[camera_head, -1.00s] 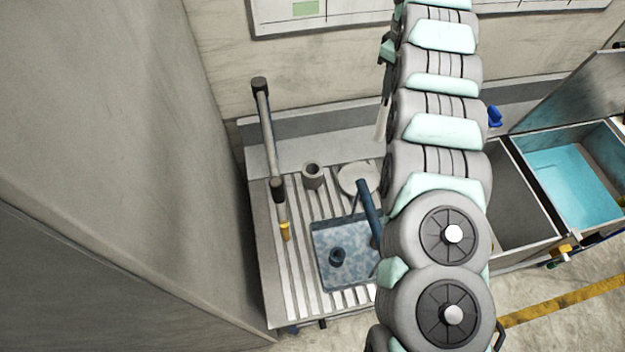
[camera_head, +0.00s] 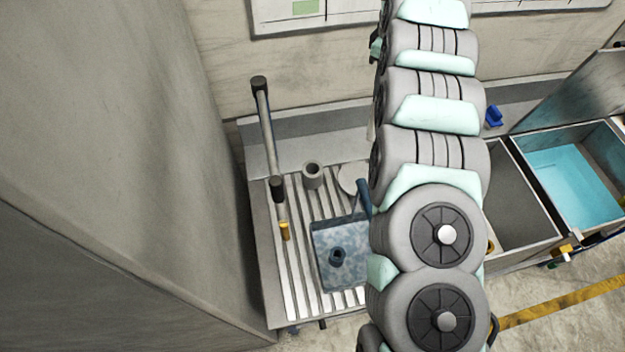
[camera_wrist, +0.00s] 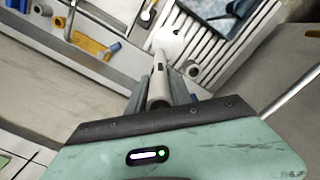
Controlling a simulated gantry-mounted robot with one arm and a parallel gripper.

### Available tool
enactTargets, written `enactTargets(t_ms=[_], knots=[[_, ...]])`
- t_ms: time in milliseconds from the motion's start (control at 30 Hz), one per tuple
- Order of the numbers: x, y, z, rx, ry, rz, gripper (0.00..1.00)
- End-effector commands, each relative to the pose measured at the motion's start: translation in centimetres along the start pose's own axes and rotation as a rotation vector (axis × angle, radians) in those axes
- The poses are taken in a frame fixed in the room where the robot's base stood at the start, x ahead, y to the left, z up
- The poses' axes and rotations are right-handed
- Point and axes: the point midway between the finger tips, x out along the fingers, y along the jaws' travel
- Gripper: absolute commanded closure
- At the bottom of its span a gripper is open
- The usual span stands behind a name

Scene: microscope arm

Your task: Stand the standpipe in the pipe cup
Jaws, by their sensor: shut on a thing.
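My gripper (camera_wrist: 165,95) is shut on a pale grey pipe, which I take to be the standpipe (camera_wrist: 158,82). The pipe points away from the wrist, toward the ribbed drainboard. In the head view my gripper and the held pipe are hidden behind my arm. A short, open grey cup (camera_head: 313,175), likely the pipe cup, stands upright on the back of the drainboard. The held pipe is apart from the drainboard as far as I can tell.
A mottled blue tray (camera_head: 325,275) with a dark ring (camera_head: 337,257) lies on the drainboard (camera_head: 290,270). A dark blue tube (camera_head: 362,195) and a pale round plate (camera_head: 352,178) are partly covered. A tall black-ended post (camera_head: 266,125) stands left. Basins (camera_head: 575,175) lie right.

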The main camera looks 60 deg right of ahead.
Motion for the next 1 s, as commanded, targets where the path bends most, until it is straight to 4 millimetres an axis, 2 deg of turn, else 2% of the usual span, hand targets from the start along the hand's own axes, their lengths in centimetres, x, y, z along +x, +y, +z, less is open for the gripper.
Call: enactTargets(t_ms=[67,200,700,1000], knots=[[-0.1,-0.2,0.0,-0.017,-0.006,0.001,1.00],[0.2,-1.8,-2.6,-0.079,0.048,-0.030,1.00],[-0.4,-1.4,-2.4,-0.149,0.023,-0.012,1.00],[-0.7,-2.7,-4.4,-0.259,0.029,-0.014,1.00]])
